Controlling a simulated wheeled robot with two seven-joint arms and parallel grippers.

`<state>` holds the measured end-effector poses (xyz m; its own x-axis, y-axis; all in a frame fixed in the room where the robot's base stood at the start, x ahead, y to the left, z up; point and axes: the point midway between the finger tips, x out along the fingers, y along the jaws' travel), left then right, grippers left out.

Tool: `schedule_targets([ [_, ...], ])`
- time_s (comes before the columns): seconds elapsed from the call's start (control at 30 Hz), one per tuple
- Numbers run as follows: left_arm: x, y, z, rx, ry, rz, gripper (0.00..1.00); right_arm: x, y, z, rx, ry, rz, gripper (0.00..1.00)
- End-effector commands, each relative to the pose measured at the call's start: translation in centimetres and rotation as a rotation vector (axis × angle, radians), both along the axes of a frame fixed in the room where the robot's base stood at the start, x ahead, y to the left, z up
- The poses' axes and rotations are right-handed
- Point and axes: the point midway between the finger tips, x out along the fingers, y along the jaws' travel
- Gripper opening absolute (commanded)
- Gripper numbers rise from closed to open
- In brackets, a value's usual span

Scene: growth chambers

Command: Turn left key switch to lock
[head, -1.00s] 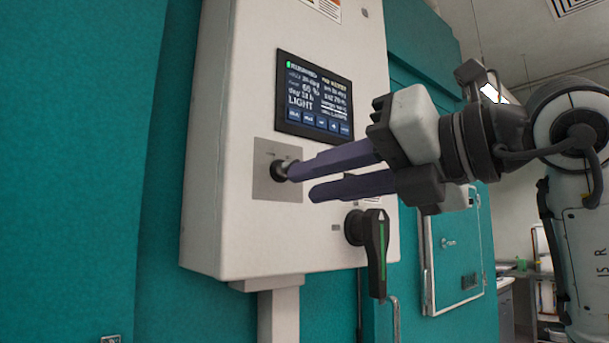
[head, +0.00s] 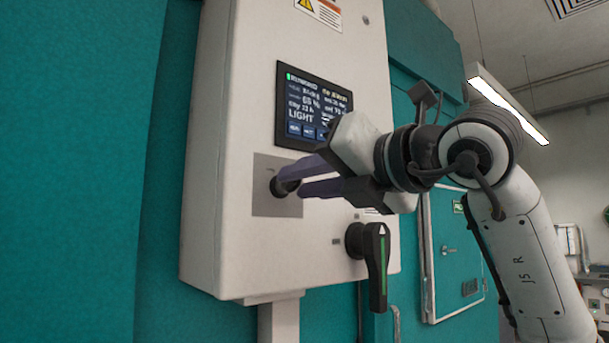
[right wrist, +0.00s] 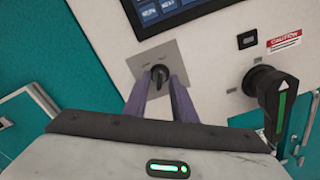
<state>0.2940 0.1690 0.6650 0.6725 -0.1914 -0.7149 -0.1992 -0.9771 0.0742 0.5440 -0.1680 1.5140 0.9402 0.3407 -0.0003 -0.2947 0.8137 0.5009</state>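The key switch (head: 284,187) is a small black knob on a square grey plate (head: 264,203), low on the white control box. In the right wrist view the knob (right wrist: 160,73) sits between the fingertips. My right gripper (head: 290,182) has its two purple fingers pointed at the plate, one on each side of the knob. The fingers are apart, with a small gap to the knob visible in the right wrist view (right wrist: 158,82). The fingers partly hide the knob in the head view. The plate's markings are too small to read. My left gripper is not in view.
A lit display (head: 312,107) is above the plate. A black rotary handle with a green stripe (head: 376,262) sticks out at the lower right, below my right gripper. A caution label (right wrist: 284,40) is above that handle. Teal chamber walls (head: 70,170) stand behind the box.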

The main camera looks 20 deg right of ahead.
Motion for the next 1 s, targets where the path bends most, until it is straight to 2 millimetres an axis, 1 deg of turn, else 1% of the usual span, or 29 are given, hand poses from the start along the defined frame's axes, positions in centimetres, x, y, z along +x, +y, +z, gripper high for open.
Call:
schedule_targets([
  [0.2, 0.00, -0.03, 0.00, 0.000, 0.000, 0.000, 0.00, 0.07, 0.04, -0.05, 0.000, 0.001, 0.001, 0.24],
  [0.23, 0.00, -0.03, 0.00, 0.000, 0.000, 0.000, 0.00, 0.07, 0.05, -0.04, 0.000, 0.001, 0.001, 0.22],
  [0.37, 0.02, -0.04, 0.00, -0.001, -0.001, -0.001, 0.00, 0.04, 0.05, -0.04, 0.000, 0.001, 0.001, 0.00],
  [0.77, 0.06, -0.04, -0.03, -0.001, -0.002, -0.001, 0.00, 0.02, 0.02, -0.04, -0.031, -0.011, 0.000, 0.00],
  [1.0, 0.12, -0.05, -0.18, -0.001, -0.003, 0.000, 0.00, 0.01, 0.01, -0.03, -0.152, -0.055, -0.001, 0.00],
])
